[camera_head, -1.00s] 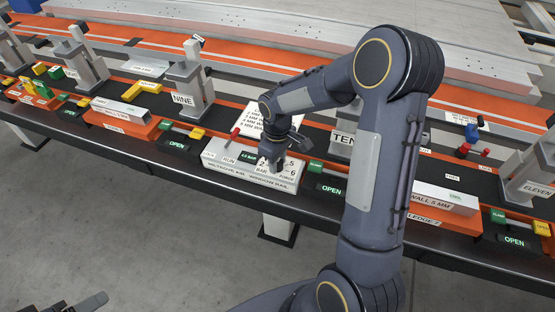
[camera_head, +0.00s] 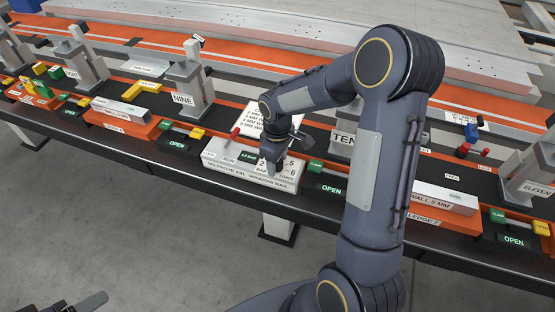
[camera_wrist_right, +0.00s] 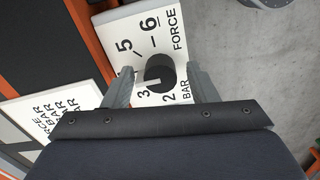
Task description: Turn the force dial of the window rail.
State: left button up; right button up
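The window rail control box (camera_head: 225,171) is a white block on the front of the bench, printed with RUN, BAR and FORCE. Its force dial (camera_wrist_right: 160,72) is a dark round knob with a white pointer line, ringed by numbers; 2, 3, 5 and 6 show. The pointer faces left in the wrist view, between 3 and 5; the 4 is not visible. My right gripper (camera_wrist_right: 162,82) is open, with one finger on each side of the dial and gaps showing. In the head view the right gripper (camera_head: 272,167) hides the dial. A dark part of my left gripper (camera_head: 88,303) shows at the bottom left.
A red lever (camera_head: 235,133) stands at the box's left. Green-and-yellow clamp units marked OPEN (camera_head: 178,145) sit on both sides. Posts marked NINE (camera_head: 190,85) and TEN (camera_head: 343,140) rise behind. A printed card (camera_head: 250,118) lies behind the box. The floor in front is clear.

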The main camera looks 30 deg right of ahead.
jog(key=shift+r, duration=0.1)
notch_tip(320, 180, up, 7)
jog(key=shift+r, duration=0.3)
dwell(0.6)
jog(key=shift+s+r, duration=0.1)
jog(key=shift+r, duration=0.05)
jog(key=s+a+r+m+t+y+p, duration=0.1)
jog(key=s+a+r+m+t+y, duration=0.1)
jog(key=s, duration=0.9)
jog(key=s+a+r+m+t+y+p, duration=0.1)
jog(key=s+a+r+m+t, duration=0.2)
jog(key=s, duration=0.8)
notch_tip(320, 180, up, 4)
jog(key=a+m, duration=0.2)
jog(key=m, duration=0.1)
jog(key=shift+r+t+y, duration=0.2)
jog(key=shift+t+y, duration=0.1)
jog(key=shift+y, duration=0.1)
